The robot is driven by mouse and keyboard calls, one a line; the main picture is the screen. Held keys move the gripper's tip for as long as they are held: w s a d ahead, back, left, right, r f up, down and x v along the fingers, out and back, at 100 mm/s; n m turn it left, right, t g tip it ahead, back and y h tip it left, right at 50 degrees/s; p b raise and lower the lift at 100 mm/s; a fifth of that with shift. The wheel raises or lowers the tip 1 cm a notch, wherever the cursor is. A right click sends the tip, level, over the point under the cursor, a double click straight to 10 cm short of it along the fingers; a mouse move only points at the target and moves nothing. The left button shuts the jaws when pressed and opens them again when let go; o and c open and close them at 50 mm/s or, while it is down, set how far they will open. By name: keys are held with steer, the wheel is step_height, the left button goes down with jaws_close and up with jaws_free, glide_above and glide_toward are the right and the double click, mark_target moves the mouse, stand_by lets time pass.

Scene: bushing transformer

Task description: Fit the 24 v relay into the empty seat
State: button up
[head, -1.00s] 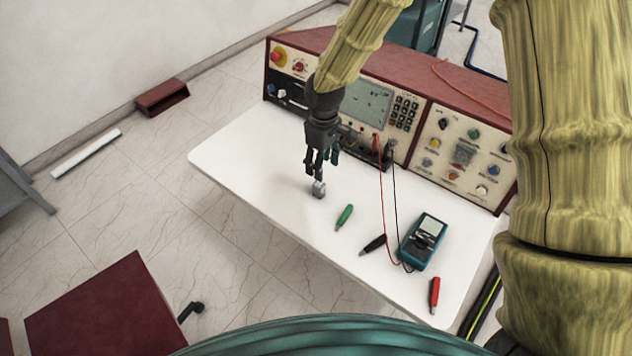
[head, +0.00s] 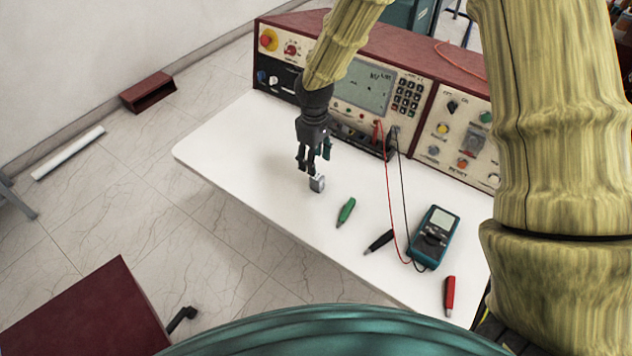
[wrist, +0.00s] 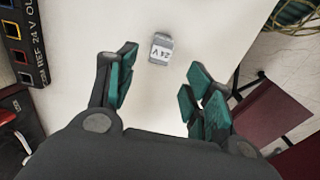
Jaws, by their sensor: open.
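The 24 V relay (head: 317,184) is a small grey block on the white table, just below my gripper in the head view. In the wrist view the relay (wrist: 161,48) shows its white "24 V" label, and it lies beyond and between my fingertips. My gripper (head: 314,166) is open and empty, its fingers pointing down close to the relay. In the wrist view the teal finger pads (wrist: 160,75) stand wide apart. I cannot make out the empty seat clearly; a row of coloured sockets (wrist: 17,55) with "24 V" lettering shows at the left of the wrist view.
The control console (head: 365,88) stands along the table's back edge. A green clip (head: 346,212), a black clip (head: 379,242), a red clip (head: 450,296) and a teal multimeter (head: 435,238) with leads lie to the right. The white table (head: 235,150) is clear on the left.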

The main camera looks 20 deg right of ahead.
mark_target(317, 176)
steer(key=shift+f, duration=1.6)
steer(key=shift+s+d+f+p, duration=0.15)
steer(key=shift+f+p, duration=0.35)
steer(key=shift+f, duration=0.5)
steer(key=shift+s+d+f+p, duration=0.15)
steer(key=shift+f+p, duration=0.35)
steer(key=shift+f, duration=1.2)
steer(key=shift+c, duration=0.4)
jaws_close()
